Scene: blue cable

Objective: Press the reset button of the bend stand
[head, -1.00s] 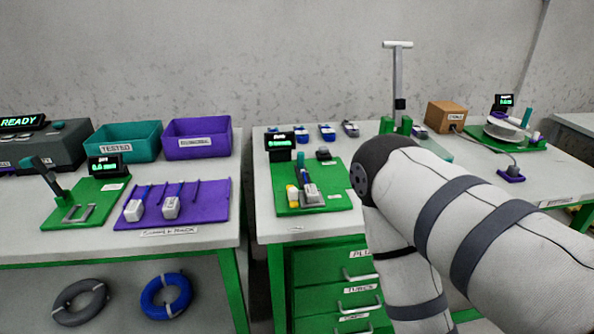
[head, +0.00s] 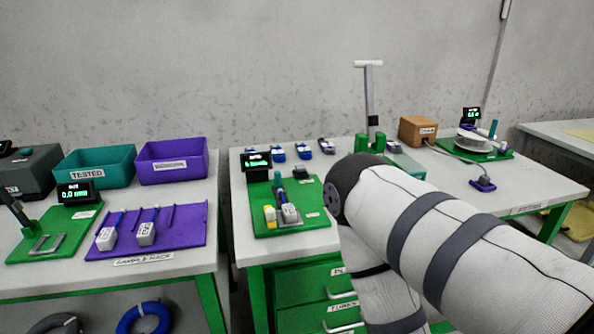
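A green stand with a black display (head: 257,163) sits at the left end of the middle bench; its small text looks like a bend count but is blurred. I cannot tell which part is the reset button. A large white and grey link of my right arm fills the lower right, just right of this stand. Neither gripper shows.
The left bench holds a purple rack (head: 190,237) with white-ended cables, a green gauge stand (head: 22,255), a teal bin (head: 92,168) and a purple bin (head: 172,164). Farther right are a tall post (head: 369,95), a brown box (head: 418,130) and a reel stand (head: 474,143).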

